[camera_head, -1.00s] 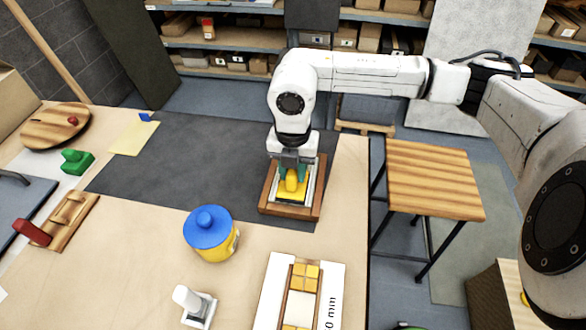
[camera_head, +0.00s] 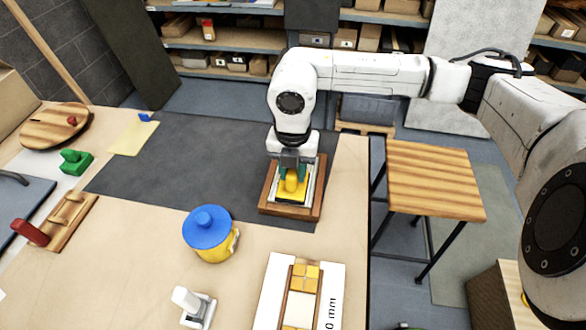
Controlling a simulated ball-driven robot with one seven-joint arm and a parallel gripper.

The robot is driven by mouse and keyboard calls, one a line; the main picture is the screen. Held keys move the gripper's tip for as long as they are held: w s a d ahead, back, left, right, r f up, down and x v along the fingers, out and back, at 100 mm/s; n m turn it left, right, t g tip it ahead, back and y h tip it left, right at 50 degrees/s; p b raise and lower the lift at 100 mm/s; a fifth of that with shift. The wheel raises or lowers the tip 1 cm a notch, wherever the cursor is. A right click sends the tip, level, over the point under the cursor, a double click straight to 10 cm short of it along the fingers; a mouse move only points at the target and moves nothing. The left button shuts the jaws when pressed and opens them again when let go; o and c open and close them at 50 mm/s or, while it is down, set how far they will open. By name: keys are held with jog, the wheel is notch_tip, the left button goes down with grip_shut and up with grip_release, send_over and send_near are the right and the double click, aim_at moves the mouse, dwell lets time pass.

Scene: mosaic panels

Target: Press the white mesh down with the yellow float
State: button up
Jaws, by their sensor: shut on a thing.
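The yellow float (camera_head: 293,196) is at the near right of the dark mat, inside a brown wooden frame (camera_head: 265,200). My gripper (camera_head: 291,174) comes down from above and is shut on the float's yellow handle. The float's plate lies low within the frame. A white strip of the mesh (camera_head: 309,186) shows along the right side of the float, inside the frame. The float and gripper hide most of the mesh. I cannot tell how firmly the float touches it.
A blue-lidded yellow jar (camera_head: 208,234) stands left of the frame. A white tool (camera_head: 195,307) and a strip of yellow tiles (camera_head: 303,285) are in front. A red-handled tool (camera_head: 32,233) and green block (camera_head: 76,161) lie far left. The dark mat (camera_head: 190,170) is mostly clear.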

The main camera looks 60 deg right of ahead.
dwell(0.4)
jog(key=shift+r+p, duration=1.7)
jog(key=shift+r, duration=1.75)
